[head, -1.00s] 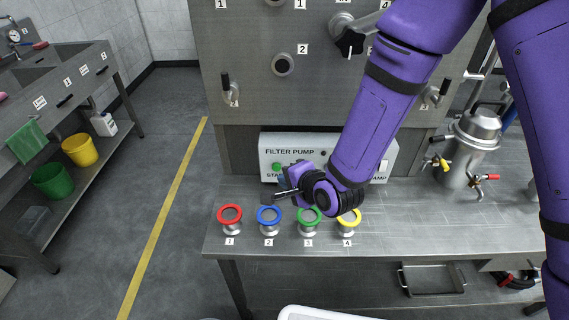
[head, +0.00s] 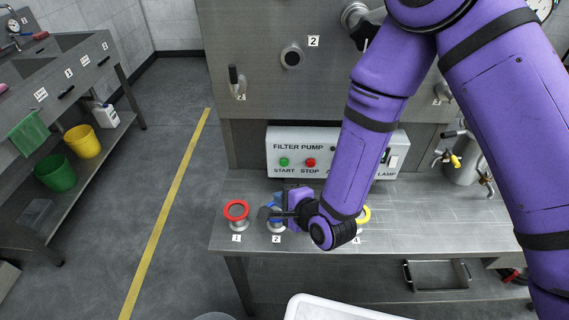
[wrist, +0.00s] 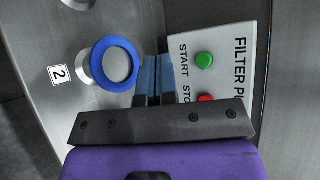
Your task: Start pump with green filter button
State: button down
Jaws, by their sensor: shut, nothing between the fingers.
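The filter pump box (head: 283,146) is a pale panel at the back of the steel bench, labelled FILTER PUMP. Its green START button (head: 284,162) is left of the red STOP button (head: 310,162). Both also show in the wrist view, green (wrist: 204,60) above red (wrist: 206,98). My gripper (head: 268,213) is shut and empty, in front of the box and over the blue-ringed fitting. In the wrist view its fingertips (wrist: 155,62) lie between the blue ring and the box's edge, apart from the green button.
A red-ringed fitting (head: 236,211) and a blue-ringed fitting (wrist: 116,65) stand on the bench (head: 460,215), with a yellow-ringed one (head: 364,215) partly behind my arm. A lever handle (head: 234,76) sticks out above.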

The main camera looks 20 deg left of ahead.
jog(key=shift+w+a, duration=0.35)
jog(key=shift+w, duration=1.05)
jog(key=shift+w+a, duration=0.3)
jog(key=shift+w, duration=1.05)
jog(key=shift+w+a, duration=0.35)
jog(key=shift+w, duration=1.05)
jog(key=shift+w, duration=0.2)
jog(key=shift+w+a, duration=0.1)
jog(key=shift+w, duration=0.1)
jog(key=shift+w+a, duration=0.15)
jog(key=shift+w, duration=0.3)
jog(key=shift+s, duration=0.15)
jog(key=shift+s+d, duration=0.25)
jog(key=shift+s, duration=0.45)
jog(key=shift+s+d, duration=0.2)
jog(key=shift+s, duration=0.6)
jog(key=shift+s+d, duration=0.15)
jog(key=shift+s, duration=0.7)
jog(key=shift+s+d, duration=0.2)
jog(key=shift+s, duration=0.6)
